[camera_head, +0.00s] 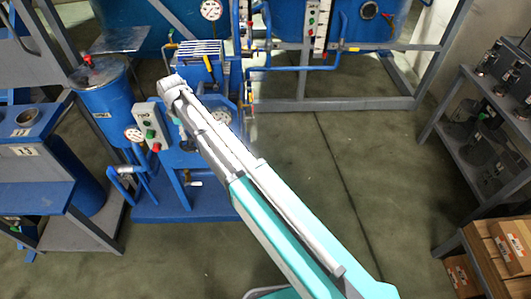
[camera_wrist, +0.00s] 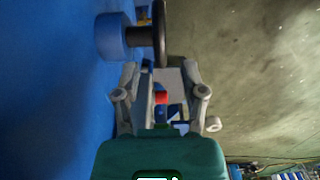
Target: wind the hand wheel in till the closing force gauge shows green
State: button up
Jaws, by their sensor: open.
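In the wrist view a dark hand wheel (camera_wrist: 161,40) shows nearly edge-on at the top, on a short shaft from a round blue boss (camera_wrist: 113,37). My gripper (camera_wrist: 159,72) is open, its two fingers apart, with the wheel's lower edge close to the gap between the tips. I cannot tell whether they touch. In the head view my arm hides the wheel and most of the gripper.
A grey control box (camera_head: 152,126) with green and red buttons stands beside a blue tank (camera_head: 108,100) at left. Blue pipes (camera_head: 290,68) run behind. A shelf (camera_head: 485,110) and cardboard boxes (camera_head: 500,245) stand at right. The floor (camera_head: 320,180) between is clear.

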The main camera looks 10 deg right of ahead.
jog(key=shift+r+p, duration=2.85)
jog(key=shift+r, duration=0.35)
jog(key=s+d+f+m+b, duration=0.3)
jog(key=s+d+m, duration=0.1)
jog(key=d, duration=0.5)
jog(key=s+d+f+m+b, duration=0.4)
jog(key=d, duration=0.5)
jog(key=s+d+f+m+b, duration=0.3)
jog(key=s+d+m, duration=0.1)
jog(key=d, duration=0.5)
jog(key=shift+s+f+b, duration=0.15)
jog(key=shift+f+b, duration=0.15)
jog(key=shift+f, duration=0.05)
jog(key=shift+d, duration=0.2)
jog(key=s+d+m, duration=0.4)
jog(key=d+m, duration=0.1)
jog(key=d, duration=0.4)
jog(key=shift+s, duration=0.25)
jog(key=shift+a, duration=0.15)
